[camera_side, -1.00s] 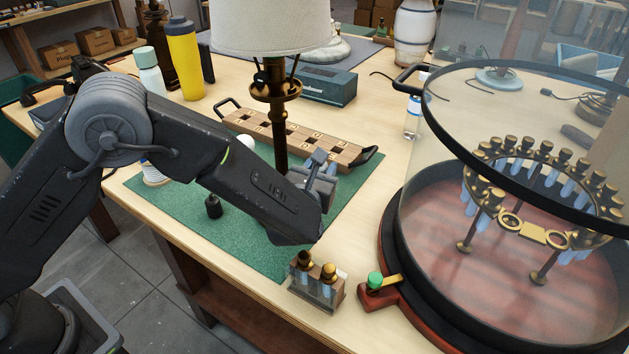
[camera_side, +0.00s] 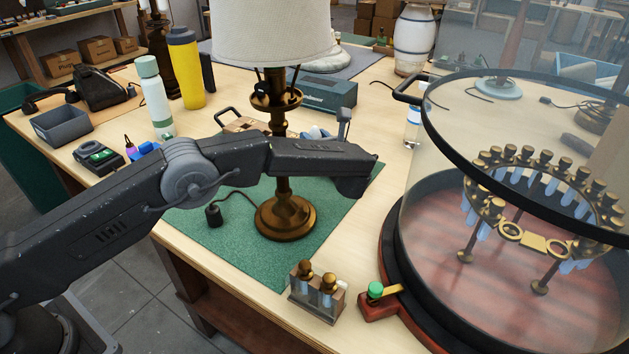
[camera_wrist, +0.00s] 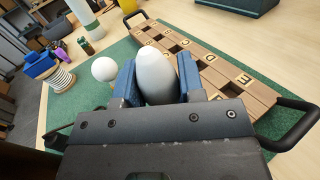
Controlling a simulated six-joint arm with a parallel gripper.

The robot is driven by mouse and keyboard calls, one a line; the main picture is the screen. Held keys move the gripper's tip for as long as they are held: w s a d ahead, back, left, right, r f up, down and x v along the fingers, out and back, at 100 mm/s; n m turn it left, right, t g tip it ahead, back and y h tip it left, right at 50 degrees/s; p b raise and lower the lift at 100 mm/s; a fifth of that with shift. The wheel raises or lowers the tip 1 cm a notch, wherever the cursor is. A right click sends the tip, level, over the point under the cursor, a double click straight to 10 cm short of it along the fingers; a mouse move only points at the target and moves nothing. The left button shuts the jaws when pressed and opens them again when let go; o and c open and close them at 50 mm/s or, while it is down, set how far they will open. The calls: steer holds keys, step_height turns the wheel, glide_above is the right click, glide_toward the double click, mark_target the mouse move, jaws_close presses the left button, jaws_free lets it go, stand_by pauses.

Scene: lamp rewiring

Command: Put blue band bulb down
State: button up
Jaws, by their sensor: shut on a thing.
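My gripper (camera_wrist: 158,85) is shut on a white, egg-shaped bulb (camera_wrist: 157,72) in the wrist view, with a blue finger on each side. No blue band shows on the visible part of the bulb, and its lower end is hidden by my gripper. A second, round white bulb (camera_wrist: 103,68) is to the left of my gripper. The wooden rack with lettered slots (camera_wrist: 213,75) lies just beyond and to the right. In the side view my gripper (camera_side: 320,133) is partly hidden behind my arm, near the rack (camera_side: 245,124), and the held bulb cannot be made out.
The lamp (camera_side: 285,217) stands on the green mat (camera_side: 240,250), close to my arm. A small holder with brass-capped tubes (camera_side: 316,295) and a large glass-walled case (camera_side: 510,230) stand at the front right. A spool (camera_wrist: 62,79) sits left in the wrist view.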

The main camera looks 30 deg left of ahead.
step_height(320, 180, down, 8)
steer(key=shift+f, duration=0.15)
stand_by(0.3)
steer(key=shift+f, duration=0.15)
steer(key=o, duration=1)
steer(key=v, duration=0.7)
steer(key=shift+s+d, duration=0.2)
